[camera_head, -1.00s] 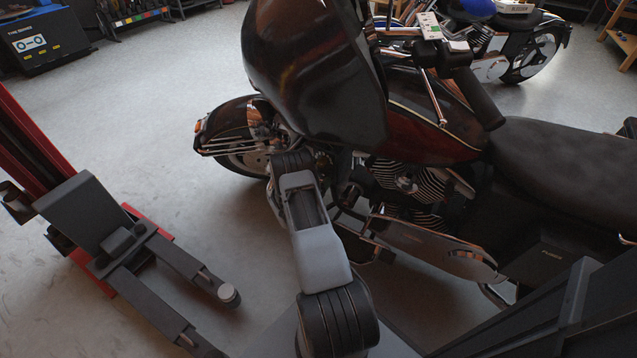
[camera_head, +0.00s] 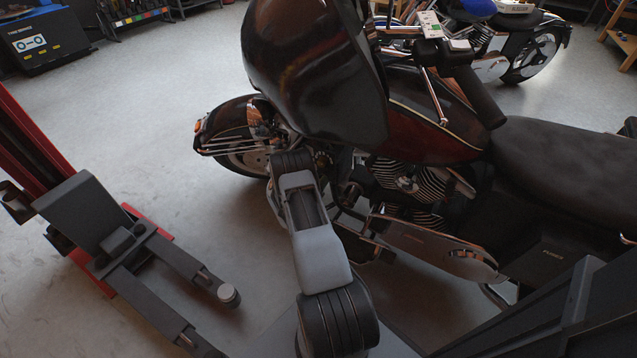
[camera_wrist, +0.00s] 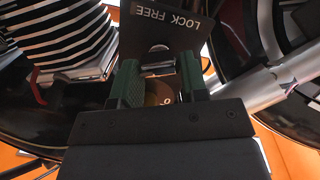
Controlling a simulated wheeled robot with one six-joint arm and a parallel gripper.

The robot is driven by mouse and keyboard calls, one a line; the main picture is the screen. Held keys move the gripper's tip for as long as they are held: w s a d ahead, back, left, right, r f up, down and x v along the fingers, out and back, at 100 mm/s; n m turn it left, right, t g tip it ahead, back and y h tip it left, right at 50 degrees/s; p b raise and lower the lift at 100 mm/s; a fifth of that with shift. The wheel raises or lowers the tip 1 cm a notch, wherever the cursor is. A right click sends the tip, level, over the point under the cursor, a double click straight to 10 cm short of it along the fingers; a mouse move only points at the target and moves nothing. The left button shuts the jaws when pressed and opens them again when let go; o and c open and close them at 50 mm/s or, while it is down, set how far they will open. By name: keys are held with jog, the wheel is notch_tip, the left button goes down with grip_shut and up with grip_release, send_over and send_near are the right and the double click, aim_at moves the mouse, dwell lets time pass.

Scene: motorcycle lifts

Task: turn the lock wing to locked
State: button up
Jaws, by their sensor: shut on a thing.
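In the wrist view my gripper (camera_wrist: 159,76), with two green-padded fingers, is shut on a small metal piece that I take for the lock wing (camera_wrist: 159,58). Only a shiny part of the wing shows between the fingers. Behind it is a dark plate (camera_wrist: 190,38) lettered "LOCK FREE", which appears tilted in the picture. A brass-coloured round part (camera_wrist: 156,97) shows low between the fingers. The wing's exact angle against the lettering is hard to tell. In the head view the gripper and the lock are hidden beyond my arm, by the motorcycle's front.
The dark red motorcycle (camera_head: 428,132) stands close, its finned engine (camera_wrist: 75,35) left of the gripper in the wrist view. A red lift post (camera_head: 35,150) with dark arms (camera_head: 165,270) stands at left. A second motorcycle (camera_head: 530,50) is behind.

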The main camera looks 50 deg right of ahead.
jog(key=n+b, duration=0.1)
jog(key=n, duration=0.3)
jog(key=n+h+b, duration=0.1)
jog(key=n, duration=0.3)
jog(key=n+g+b, duration=0.1)
jog(key=n+b, duration=0.1)
jog(key=n, duration=0.2)
jog(key=shift+w+f, duration=0.1)
jog(key=shift+f, duration=0.15)
jog(key=shift+n, duration=0.3)
dwell(0.3)
jog(key=o, duration=0.9)
jog(key=a+p, duration=0.1)
jog(key=a, duration=0.3)
jog(key=s+a+f+p, duration=0.1)
jog(key=a, duration=0.4)
jog(key=a+p, duration=0.1)
jog(key=a, duration=0.3)
jog(key=shift+s+a+f, duration=0.25)
jog(key=shift+s+a, duration=0.1)
jog(key=shift+s, duration=0.05)
